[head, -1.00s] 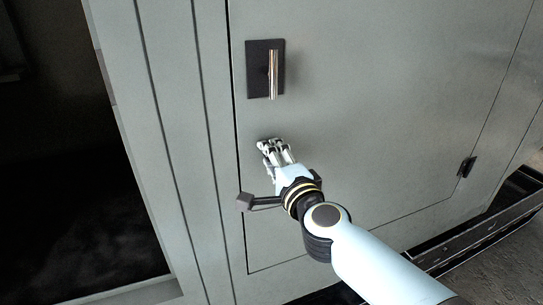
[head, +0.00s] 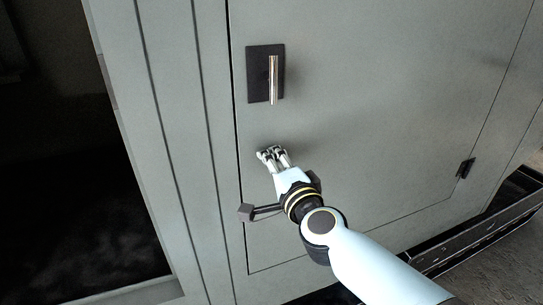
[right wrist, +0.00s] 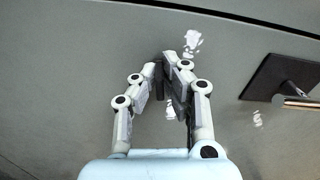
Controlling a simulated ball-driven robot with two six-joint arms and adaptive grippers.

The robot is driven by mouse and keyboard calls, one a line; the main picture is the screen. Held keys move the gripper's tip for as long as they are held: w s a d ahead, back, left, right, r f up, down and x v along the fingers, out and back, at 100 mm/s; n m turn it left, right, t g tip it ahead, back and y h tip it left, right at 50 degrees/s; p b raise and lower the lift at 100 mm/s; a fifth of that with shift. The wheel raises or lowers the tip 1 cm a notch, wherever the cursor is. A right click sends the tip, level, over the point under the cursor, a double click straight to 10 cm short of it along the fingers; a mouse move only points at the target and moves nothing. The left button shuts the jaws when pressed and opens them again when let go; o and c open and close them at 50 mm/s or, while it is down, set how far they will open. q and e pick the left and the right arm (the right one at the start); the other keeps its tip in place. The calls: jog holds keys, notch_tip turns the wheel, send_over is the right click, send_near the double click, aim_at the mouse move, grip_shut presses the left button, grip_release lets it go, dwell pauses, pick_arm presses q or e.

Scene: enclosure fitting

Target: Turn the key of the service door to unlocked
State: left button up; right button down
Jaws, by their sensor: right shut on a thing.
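The service door (head: 380,120) is a flat grey panel and stands shut in its frame. My right gripper (head: 270,155) is at the door face, below the handle. In the right wrist view its two fingers (right wrist: 162,72) close together on a small dark piece, the key (right wrist: 160,82), at the door surface. The fingers hide most of the key, so its exact angle cannot be told. In the head view the key is hidden behind the fingers. My left gripper is in neither view.
A metal bar handle (head: 273,80) on a black plate (head: 254,75) sits above the gripper; it is at the right in the wrist view. White marks (right wrist: 192,40) surround the key area. A black hinge (head: 466,168) is at the door's right edge. A dark opening lies left.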

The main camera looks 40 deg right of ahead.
jog(key=n+p, duration=0.3)
jog(key=n, duration=0.1)
jog(key=shift+r+n, duration=0.1)
jog(key=shift+n, duration=0.2)
jog(key=n+p, duration=0.1)
jog(key=n, duration=0.1)
jog(key=shift+n, duration=0.4)
jog(key=n, duration=0.3)
jog(key=shift+n+p, duration=0.3)
jog(key=shift+p, duration=0.05)
jog(key=n, duration=0.4)
jog(key=shift+n, duration=0.7)
jog(key=c, duration=1.4)
grip_release()
jog(key=shift+c, duration=0.2)
jog(key=shift+s, duration=0.1)
